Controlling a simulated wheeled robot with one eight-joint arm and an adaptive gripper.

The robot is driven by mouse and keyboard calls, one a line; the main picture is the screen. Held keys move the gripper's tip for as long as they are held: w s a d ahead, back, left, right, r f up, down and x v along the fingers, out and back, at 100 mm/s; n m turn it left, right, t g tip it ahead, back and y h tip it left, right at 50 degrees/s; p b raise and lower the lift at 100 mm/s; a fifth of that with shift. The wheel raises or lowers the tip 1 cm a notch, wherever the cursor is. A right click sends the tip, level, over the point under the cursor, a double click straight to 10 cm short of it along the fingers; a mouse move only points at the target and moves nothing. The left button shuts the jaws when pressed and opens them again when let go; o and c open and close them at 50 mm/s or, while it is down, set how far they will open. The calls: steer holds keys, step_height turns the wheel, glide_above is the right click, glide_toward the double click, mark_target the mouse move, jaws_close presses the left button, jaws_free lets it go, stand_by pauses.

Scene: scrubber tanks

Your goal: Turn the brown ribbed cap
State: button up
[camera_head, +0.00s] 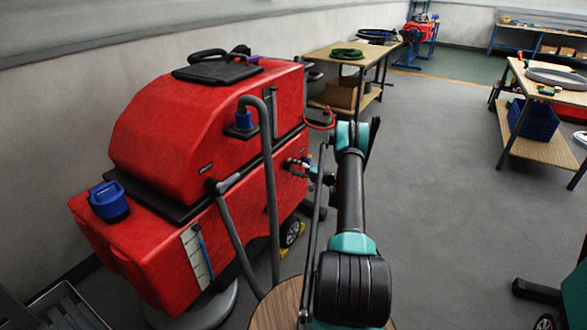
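I cannot make out a brown ribbed cap in this view. The red scrubber machine (185,125) stands at the left against the wall. My arm reaches forward from the bottom centre. Its far end, with my gripper (317,178), is beside the machine's right side near small fittings (297,163). The gripper is small and partly hidden by my own arm links, so its fingers and any contact do not show clearly.
A grey hose (271,200) and tube handle run down the machine's side. A round wooden top (277,308) is at the bottom centre. A workbench (345,58) with a green coil stands behind. Another bench (550,90) with a blue crate (535,120) is at right. The floor between is clear.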

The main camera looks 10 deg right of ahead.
steer(key=shift+o, duration=0.4)
steer(key=v, duration=1.2)
